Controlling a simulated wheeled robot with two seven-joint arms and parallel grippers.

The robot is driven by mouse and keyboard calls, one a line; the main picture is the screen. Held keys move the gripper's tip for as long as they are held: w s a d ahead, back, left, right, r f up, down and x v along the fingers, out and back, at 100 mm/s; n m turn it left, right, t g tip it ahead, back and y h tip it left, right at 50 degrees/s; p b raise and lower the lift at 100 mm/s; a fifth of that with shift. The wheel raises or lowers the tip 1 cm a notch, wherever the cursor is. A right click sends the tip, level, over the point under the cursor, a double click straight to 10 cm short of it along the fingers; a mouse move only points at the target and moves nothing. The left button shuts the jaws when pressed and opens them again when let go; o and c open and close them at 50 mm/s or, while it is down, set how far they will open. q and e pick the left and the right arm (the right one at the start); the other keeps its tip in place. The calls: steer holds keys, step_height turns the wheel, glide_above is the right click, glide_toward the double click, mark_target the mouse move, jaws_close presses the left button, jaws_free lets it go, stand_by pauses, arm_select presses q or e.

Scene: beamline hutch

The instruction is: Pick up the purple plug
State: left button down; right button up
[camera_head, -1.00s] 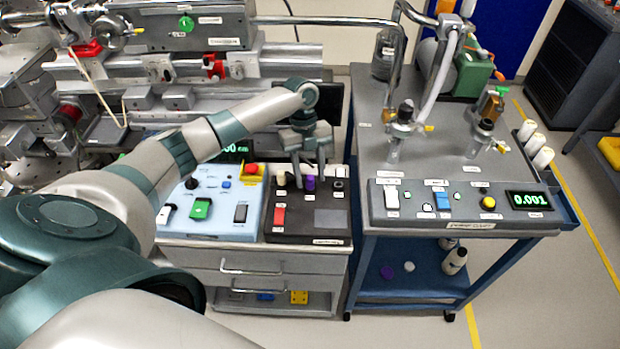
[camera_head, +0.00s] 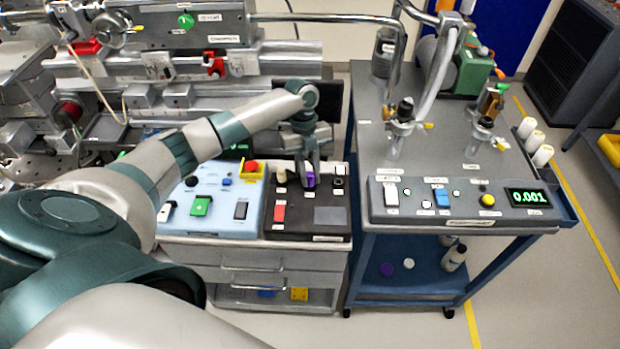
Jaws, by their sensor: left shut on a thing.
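The purple plug (camera_head: 310,181) stands at the black control panel (camera_head: 332,228) on the drawer cabinet, between a cream knob (camera_head: 281,175) and a dark socket at the right. My left gripper (camera_head: 309,183) reaches down from above and is shut on the purple plug, its fingers hiding part of it. I cannot tell whether the plug's bottom still sits in the panel. My right gripper is not in view.
A pale blue panel (camera_head: 222,218) with a red button (camera_head: 250,167) and green switch adjoins the black one. A dark monitor stands behind my wrist. The blue cart (camera_head: 470,255) at the right carries glassware and a grey switch box.

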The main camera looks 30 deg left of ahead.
mark_target(310, 175)
arm_select(q)
steer(key=shift+w+r+b, duration=0.1)
steer(key=shift+r+b, duration=0.3)
steer(key=shift+r, duration=0.1)
steer(key=r, duration=0.1)
steer(key=r+b, duration=0.1)
steer(key=r, duration=0.1)
steer(key=shift+s+d+r+b, duration=0.15)
steer(key=shift+s+d+b, duration=0.05)
steer(key=shift+s+b, duration=0.1)
steer(key=s+d+r+b, duration=0.3)
steer(key=s+d+r, duration=0.3)
steer(key=s+d, duration=0.1)
steer(key=shift+s+r, duration=0.35)
steer(key=shift+s, duration=0.5)
